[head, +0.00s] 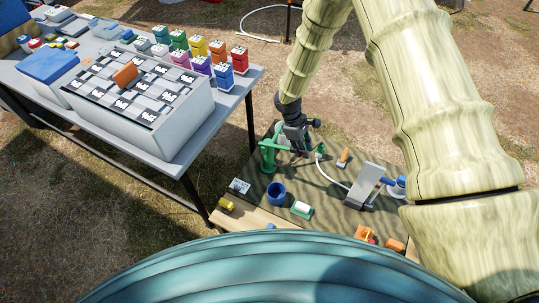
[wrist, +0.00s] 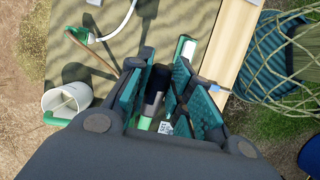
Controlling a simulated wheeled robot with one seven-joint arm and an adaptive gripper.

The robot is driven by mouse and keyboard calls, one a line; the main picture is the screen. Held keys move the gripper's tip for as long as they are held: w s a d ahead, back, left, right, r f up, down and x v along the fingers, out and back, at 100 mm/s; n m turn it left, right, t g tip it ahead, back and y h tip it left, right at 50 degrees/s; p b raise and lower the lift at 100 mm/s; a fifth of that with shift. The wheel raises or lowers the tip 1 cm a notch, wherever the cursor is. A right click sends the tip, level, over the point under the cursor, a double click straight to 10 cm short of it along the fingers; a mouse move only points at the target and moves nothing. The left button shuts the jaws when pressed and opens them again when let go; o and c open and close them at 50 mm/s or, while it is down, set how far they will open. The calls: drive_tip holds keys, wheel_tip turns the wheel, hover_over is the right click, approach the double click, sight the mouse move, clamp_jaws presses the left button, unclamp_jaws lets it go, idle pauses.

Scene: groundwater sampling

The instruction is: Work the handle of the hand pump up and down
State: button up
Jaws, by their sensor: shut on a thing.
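The green hand pump (head: 268,157) stands at the left back of the low work surface in the head view. Its green handle runs right from the body toward my gripper (head: 299,143), which partly covers it. In the wrist view the teal fingers of my gripper (wrist: 160,88) are on either side of a dark grip (wrist: 155,84), apparently the end of the pump handle. My gripper is shut on it. Part of the grip and most of the pump body are hidden by the fingers and wrist in that view.
A white hose (head: 331,176) runs from near the pump toward a grey box (head: 366,186). A blue cup (head: 276,194) and small items lie in front. A table (head: 228,105) with a grey rack and colored bottles stands left. The wrist view shows a white bucket (wrist: 68,101).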

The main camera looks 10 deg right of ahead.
drive_tip(key=f+y, duration=0.1)
drive_tip(key=d+f+t+y+b, duration=0.1)
drive_tip(key=f, duration=0.1)
drive_tip(key=s+d+f+t+y+b, duration=0.1)
drive_tip(key=f, duration=0.1)
drive_tip(key=shift+s+f, duration=0.1)
drive_tip(key=shift+f, duration=0.1)
drive_tip(key=o, duration=1)
drive_tip(key=shift+d, duration=0.1)
drive_tip(key=shift+c, duration=0.2)
drive_tip(key=shift+r, duration=0.15)
wheel_tip(320, 180, up, 12)
drive_tip(key=shift+a, duration=0.2)
drive_tip(key=shift+f, duration=0.2)
